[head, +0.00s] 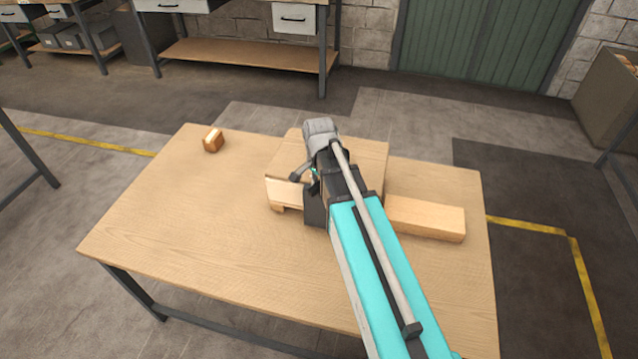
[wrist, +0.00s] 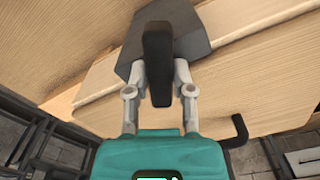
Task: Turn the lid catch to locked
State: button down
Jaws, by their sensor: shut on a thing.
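The lid catch shows in the wrist view as a black bar (wrist: 157,45) on a dark grey block (wrist: 195,35). My gripper (wrist: 160,75) has one grey finger on each side of the bar and is shut on it. The bar runs roughly lengthwise between the fingers. The light wooden box (head: 287,192) with its lid stands on the table in the head view. My arm covers the middle of the box there and hides the catch and the fingertips. I see no marks showing the locked position.
The wooden table (head: 190,235) is mostly clear on its left side. A long wooden beam (head: 430,218) lies right of the box. A workbench (head: 240,56) stands behind.

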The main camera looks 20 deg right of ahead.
jog(key=n, duration=0.5)
dwell(0.5)
jog(key=shift+c, duration=2.4)
grip_release()
